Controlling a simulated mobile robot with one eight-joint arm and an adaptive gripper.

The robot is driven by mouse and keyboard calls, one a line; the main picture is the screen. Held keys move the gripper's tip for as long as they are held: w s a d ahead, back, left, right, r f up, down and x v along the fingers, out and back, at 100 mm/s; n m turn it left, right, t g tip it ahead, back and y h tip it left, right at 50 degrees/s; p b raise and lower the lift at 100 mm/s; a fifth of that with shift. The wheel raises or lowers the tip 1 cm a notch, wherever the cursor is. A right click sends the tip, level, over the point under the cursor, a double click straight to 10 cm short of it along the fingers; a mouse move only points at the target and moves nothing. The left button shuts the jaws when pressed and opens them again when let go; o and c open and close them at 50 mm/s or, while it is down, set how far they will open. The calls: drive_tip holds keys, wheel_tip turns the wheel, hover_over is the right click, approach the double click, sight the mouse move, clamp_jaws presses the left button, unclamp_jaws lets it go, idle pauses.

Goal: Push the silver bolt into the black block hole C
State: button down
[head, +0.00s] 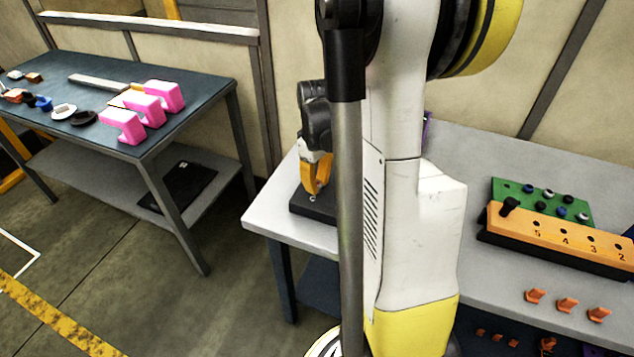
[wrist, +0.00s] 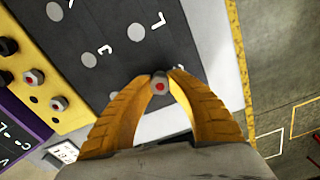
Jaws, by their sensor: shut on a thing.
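My gripper (wrist: 160,82) is shut on a silver bolt (wrist: 160,84) with a red dot on its head. The bolt is seen from above between the two yellow fingertips, over the black block (wrist: 110,75) near its edge. Its lower end is hidden, so I cannot tell whether it is in a hole. In the head view my gripper (head: 315,185) points down at the black block (head: 318,208) at the table's left end, partly behind my arm.
In the wrist view, a yellow strip (wrist: 40,65) with silver, red-dotted bolts and a black knob lies left, beside a purple block (wrist: 20,128). In the head view, an orange numbered block (head: 555,235) and green board (head: 525,195) stand right. Another table (head: 90,75) holds pink parts.

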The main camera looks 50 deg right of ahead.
drive_tip(key=shift+f, duration=0.45)
drive_tip(key=c, duration=1.2)
unclamp_jaws()
drive_tip(key=shift+c, duration=0.2)
drive_tip(key=shift+r, duration=0.1)
wheel_tip(320, 180, up, 12)
wheel_tip(320, 180, up, 7)
drive_tip(key=p, duration=0.5)
